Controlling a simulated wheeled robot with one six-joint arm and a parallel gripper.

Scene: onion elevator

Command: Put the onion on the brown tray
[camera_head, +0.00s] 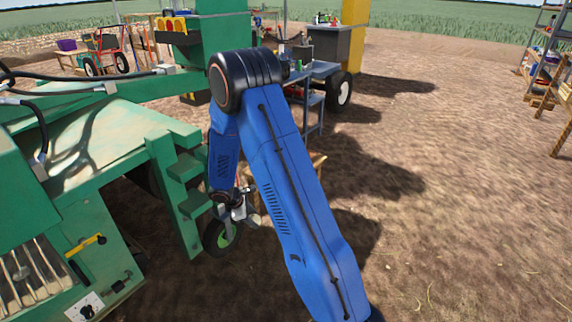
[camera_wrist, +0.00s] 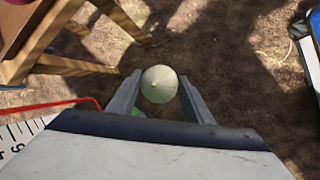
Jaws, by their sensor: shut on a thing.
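A pale, round onion (camera_wrist: 160,84) sits between the two fingers of my gripper (camera_wrist: 158,95) in the wrist view, and the fingers are shut on it. Bare brown ground shows beyond it. In the head view my gripper (camera_head: 238,212) is low, beside the green machine, and the onion cannot be made out there.
A wooden stand (camera_wrist: 60,45) is at upper left in the wrist view, close to the gripper. The green machine (camera_head: 110,140) with its steps fills the left of the head view. A blue cart (camera_head: 318,75) stands behind my arm. Open ground lies to the right.

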